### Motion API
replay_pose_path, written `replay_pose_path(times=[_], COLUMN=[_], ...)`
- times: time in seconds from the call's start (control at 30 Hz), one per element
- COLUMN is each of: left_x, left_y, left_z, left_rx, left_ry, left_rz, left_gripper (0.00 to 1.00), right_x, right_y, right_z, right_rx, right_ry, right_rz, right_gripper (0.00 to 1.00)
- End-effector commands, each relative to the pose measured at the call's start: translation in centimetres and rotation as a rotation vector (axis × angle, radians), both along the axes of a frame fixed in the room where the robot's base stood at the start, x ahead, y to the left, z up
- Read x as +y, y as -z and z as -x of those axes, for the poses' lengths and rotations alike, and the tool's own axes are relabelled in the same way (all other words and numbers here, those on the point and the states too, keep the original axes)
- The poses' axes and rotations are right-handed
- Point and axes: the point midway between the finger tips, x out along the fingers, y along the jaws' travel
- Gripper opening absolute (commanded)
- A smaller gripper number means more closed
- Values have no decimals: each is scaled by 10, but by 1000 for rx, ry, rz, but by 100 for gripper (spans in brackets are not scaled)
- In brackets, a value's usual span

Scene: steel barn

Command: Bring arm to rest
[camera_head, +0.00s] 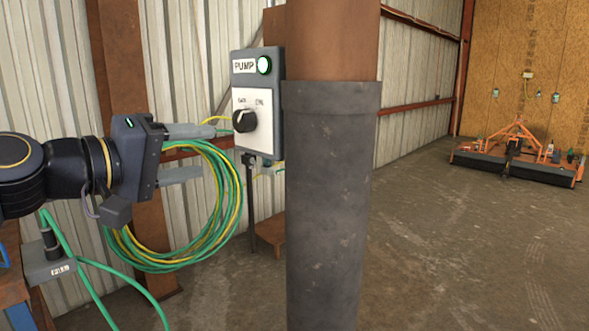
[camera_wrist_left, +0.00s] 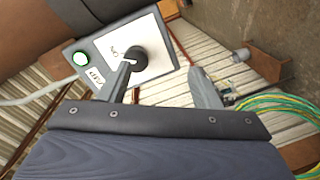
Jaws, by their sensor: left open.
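In the left wrist view, one finger overlaps the knob (camera_wrist_left: 132,58) and the other finger is off to the right of the box. My right gripper is not in view.
Coiled green and yellow hose (camera_head: 160,262) hangs behind and below my left gripper. The thick post (camera_head: 330,200) with a dark sleeve stands right of the gripper. A grey box (camera_head: 50,262) is at lower left. An orange implement (camera_head: 517,160) stands far right; the floor before it is clear.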

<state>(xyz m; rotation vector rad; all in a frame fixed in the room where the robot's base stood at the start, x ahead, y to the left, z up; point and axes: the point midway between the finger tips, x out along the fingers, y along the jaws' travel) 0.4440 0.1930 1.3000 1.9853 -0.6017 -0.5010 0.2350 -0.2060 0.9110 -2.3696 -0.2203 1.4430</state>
Motion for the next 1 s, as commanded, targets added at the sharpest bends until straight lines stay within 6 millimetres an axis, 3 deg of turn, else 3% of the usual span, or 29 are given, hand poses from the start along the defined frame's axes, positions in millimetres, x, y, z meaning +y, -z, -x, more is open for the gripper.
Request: replay_pose_path(times=[0.07, 0.3, 0.4, 0.5, 0.67, 0.87, 1.0], left_x=[2, 12, 13, 13, 13, 13, 13], left_y=[31, 183, 236, 273, 305, 310, 310], left_z=[19, 110, 149, 180, 206, 209, 209], left_rx=[66, 319, 404, 464, 513, 519, 519], left_ry=[-11, 21, 59, 96, 132, 138, 137], left_rz=[-102, -487, -606, -691, -759, -768, -768], left_gripper=[57, 57, 57, 57, 57, 57, 43], right_x=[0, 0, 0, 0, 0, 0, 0], right_y=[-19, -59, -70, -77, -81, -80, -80], right_z=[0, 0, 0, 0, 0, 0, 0], right_rx=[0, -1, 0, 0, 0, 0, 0], right_ry=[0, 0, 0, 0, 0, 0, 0], right_rz=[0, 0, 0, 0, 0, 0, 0], right_gripper=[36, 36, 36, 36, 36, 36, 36])
